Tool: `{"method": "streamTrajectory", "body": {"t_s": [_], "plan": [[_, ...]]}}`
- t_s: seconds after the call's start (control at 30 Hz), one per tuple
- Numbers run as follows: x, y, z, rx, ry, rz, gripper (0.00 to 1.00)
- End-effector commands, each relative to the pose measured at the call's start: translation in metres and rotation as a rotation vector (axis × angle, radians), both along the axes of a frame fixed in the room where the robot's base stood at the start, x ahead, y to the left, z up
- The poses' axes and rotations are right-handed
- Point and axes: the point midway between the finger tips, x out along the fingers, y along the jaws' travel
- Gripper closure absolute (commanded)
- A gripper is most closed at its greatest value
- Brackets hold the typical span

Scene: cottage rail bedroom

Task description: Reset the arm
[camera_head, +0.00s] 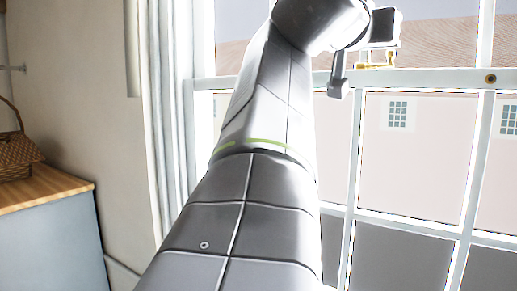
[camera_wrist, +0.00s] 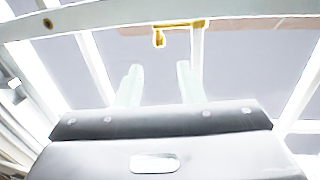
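My arm rises through the middle of the head view in front of a white-framed window (camera_head: 360,150), and its upper end bends to the right near the top edge. My gripper (camera_wrist: 158,76) shows in the wrist view with its two pale fingers apart and nothing between them. The window frame and a brass-coloured latch (camera_wrist: 182,24) lie beyond the fingertips. I cannot tell from the head view how the fingers stand.
A grey cabinet (camera_head: 50,240) with a wooden top (camera_head: 45,188) stands at the left. A wicker basket (camera_head: 17,155) sits on it. A white curtain or trim (camera_head: 168,110) hangs by the wall. Buildings show outside the glass.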

Motion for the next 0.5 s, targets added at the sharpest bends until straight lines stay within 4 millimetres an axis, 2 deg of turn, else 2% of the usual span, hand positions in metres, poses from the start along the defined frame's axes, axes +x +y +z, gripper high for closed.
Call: {"method": "streamTrajectory", "body": {"t_s": [0.5], "plan": [[0.069,-0.063,0.003,0.001,0.002,-0.002,0.65]]}}
